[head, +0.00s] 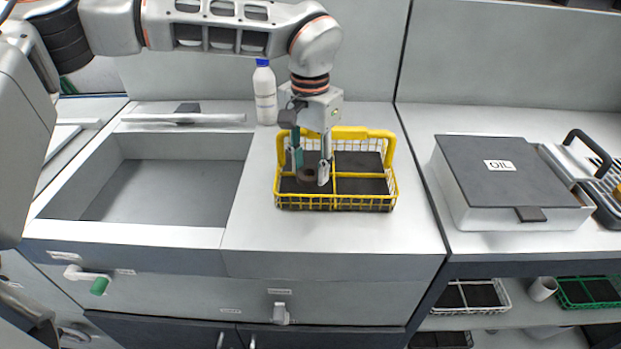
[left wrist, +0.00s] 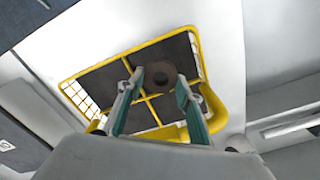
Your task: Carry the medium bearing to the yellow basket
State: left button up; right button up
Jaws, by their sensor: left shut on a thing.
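The yellow basket (head: 336,205) is a wire basket with a dark floor and yellow dividers, on the counter in the middle of the head view. Its yellow rim also shows in the left wrist view (left wrist: 112,57). My left gripper (head: 311,171) points down at the basket's left half, its fingers shut on the medium bearing (head: 306,176), a dark brown ring. In the left wrist view the bearing (left wrist: 160,67) sits between the fingertips, over the basket. I cannot tell whether it touches the basket floor. My right gripper is not in view.
A white bottle with a blue cap (head: 264,93) stands behind the basket to the left. An open sink-like recess (head: 165,190) lies left. A box marked OIL (head: 510,170) stands right. Other baskets (head: 470,296) are on a lower shelf. Counter in front of the basket is clear.

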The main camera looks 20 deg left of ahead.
aim_at(310, 172)
pick_arm(q)
notch_tip(310, 172, down, 4)
jog(key=shift+r, duration=0.35)
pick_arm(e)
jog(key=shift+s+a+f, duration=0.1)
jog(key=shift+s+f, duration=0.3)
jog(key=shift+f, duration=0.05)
pick_arm(q)
jog(key=o, duration=1.2)
